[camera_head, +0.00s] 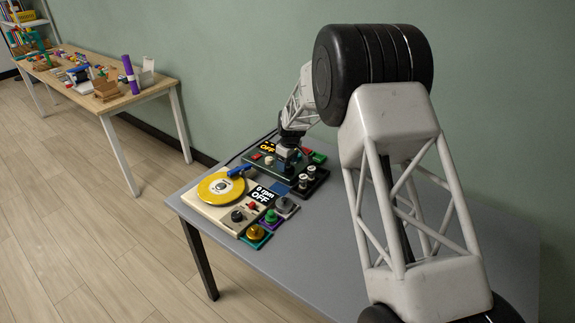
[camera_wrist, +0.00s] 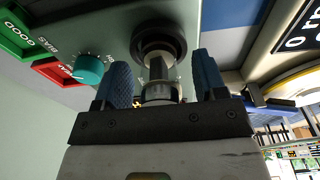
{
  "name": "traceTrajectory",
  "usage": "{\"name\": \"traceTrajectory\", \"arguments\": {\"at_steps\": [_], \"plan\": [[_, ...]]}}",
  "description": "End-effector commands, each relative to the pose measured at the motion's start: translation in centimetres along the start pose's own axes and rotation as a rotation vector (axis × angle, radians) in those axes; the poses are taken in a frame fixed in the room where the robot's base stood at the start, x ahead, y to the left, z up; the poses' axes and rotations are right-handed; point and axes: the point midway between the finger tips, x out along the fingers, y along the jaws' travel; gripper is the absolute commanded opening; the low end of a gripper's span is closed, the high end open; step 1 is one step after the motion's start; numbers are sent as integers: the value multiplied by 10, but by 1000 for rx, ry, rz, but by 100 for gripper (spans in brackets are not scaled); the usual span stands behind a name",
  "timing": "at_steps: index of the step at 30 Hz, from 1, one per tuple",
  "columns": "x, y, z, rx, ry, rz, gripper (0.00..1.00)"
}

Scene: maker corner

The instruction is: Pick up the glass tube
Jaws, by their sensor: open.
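In the wrist view, a small cylindrical piece with a dark middle and pale bands, which looks like the glass tube (camera_wrist: 158,92), stands in a round dark socket (camera_wrist: 160,40) on a green panel. My gripper (camera_wrist: 166,78) is open, with one blue finger on each side of this piece. A gap shows between it and both fingers. In the head view my gripper (camera_head: 290,144) is low over the dark green tester (camera_head: 262,171), and it hides the socket and the piece.
A teal knob (camera_wrist: 89,69) and green and red labelled trays lie beside the socket. In the head view, a black tray (camera_head: 313,183) with small cylinders stands close right of the tester. A yellow turntable (camera_head: 221,188) is in front. Bare grey table lies right.

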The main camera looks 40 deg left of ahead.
Motion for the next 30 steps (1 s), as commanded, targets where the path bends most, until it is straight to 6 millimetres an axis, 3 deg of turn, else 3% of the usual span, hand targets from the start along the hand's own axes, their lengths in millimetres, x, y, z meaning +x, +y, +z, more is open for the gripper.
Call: {"name": "traceTrajectory", "arguments": {"at_steps": [4, 15, 30], "plan": [[0, 0, 0, 0, 0, 0, 62], [0, 0, 0, 0, 0, 0, 7], [-12, 0, -2, 0, 1, 1, 7]]}}
